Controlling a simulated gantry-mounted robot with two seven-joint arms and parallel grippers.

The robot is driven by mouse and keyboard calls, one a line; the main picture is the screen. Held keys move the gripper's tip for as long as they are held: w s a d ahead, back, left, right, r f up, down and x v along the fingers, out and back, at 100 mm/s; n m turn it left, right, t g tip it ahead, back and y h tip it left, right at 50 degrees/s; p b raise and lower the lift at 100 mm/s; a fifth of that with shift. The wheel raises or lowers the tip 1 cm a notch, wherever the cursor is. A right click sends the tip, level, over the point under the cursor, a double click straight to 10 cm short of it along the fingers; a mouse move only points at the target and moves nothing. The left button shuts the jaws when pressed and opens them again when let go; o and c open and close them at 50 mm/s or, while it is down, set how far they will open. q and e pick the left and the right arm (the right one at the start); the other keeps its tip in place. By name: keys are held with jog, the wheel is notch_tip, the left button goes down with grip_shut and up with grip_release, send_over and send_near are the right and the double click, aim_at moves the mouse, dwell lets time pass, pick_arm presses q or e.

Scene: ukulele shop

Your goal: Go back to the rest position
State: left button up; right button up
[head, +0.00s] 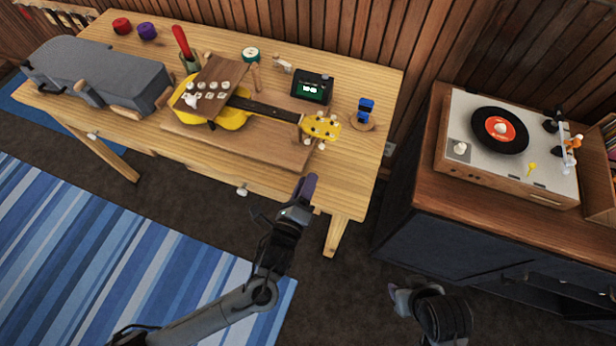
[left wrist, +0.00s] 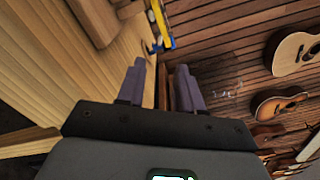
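My left gripper (head: 304,188) is in front of the workbench's front edge, near its right end. In the left wrist view its two purple fingers (left wrist: 162,82) stand apart with nothing between them. My right gripper (head: 402,298) is low at the lower right, in front of the dark cabinet; its fingers are too small and turned away to tell if they are open. The yellow ukulele (head: 228,112) lies on a wooden board on the bench, apart from both grippers.
The workbench (head: 350,80) also holds a grey case (head: 95,75), a tuner with a green screen (head: 311,88) and a blue item (head: 366,110) on a round coaster. A record player (head: 515,185) stands on the cabinet at right. Open floor lies between bench and cabinet.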

dwell(0.4)
pick_arm(q)
jog(key=s+a+f+n+g+y, duration=0.25)
jog(key=s+a+n+g, duration=0.45)
jog(key=s+a+n, duration=0.45)
jog(key=s+a+f+n+g+y, duration=0.25)
jog(key=s+a+n+g, duration=0.5)
jog(key=s+n, duration=0.55)
notch_tip(320, 180, up, 37)
jog(key=w+p, duration=0.1)
jog(key=p, duration=3.5)
jog(key=shift+w+n+t+p, duration=0.25)
jog(key=shift+n+t+p, duration=0.1)
jog(key=shift+n+p, duration=0.1)
jog(key=shift+d, duration=0.1)
